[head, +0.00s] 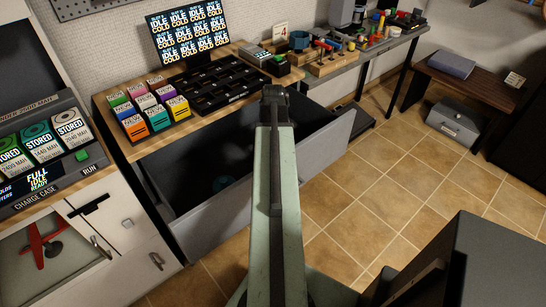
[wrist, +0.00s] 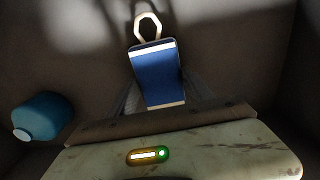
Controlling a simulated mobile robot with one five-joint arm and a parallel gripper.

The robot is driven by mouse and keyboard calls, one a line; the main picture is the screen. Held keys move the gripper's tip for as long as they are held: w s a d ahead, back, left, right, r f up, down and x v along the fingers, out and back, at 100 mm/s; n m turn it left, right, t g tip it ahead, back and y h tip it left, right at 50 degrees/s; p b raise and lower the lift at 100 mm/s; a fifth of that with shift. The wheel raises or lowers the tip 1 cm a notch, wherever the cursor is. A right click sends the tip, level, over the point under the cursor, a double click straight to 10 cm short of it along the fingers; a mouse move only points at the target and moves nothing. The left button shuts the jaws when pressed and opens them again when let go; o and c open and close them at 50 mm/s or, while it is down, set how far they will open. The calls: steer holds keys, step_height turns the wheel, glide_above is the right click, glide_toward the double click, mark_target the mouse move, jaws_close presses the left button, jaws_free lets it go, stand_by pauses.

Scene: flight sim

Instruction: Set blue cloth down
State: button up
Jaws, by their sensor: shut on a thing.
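The blue cloth (wrist: 156,75) shows in the wrist view as a flat blue piece with pale bands at both ends and a pale loop at its far end. My gripper (wrist: 165,104) is shut on it, with the near end of the cloth at the jaws. In the head view my arm hides the gripper and cloth.
A blue cylinder with a pale end (wrist: 42,117) lies to the left in the wrist view. The battery rack (head: 150,106) and black tray (head: 218,85) stand on the bench above the drawer. The charge case (head: 45,170) is at left.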

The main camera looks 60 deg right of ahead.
steer(key=shift+f, duration=0.3)
steer(key=shift+c, duration=1.4)
steer(key=o, duration=1.5)
steer(key=shift+c, duration=0.2)
steer(key=shift+r+p, duration=0.1)
steer(key=shift+p, duration=0.2)
step_height(320, 180, up, 12)
steer(key=p, duration=1.2)
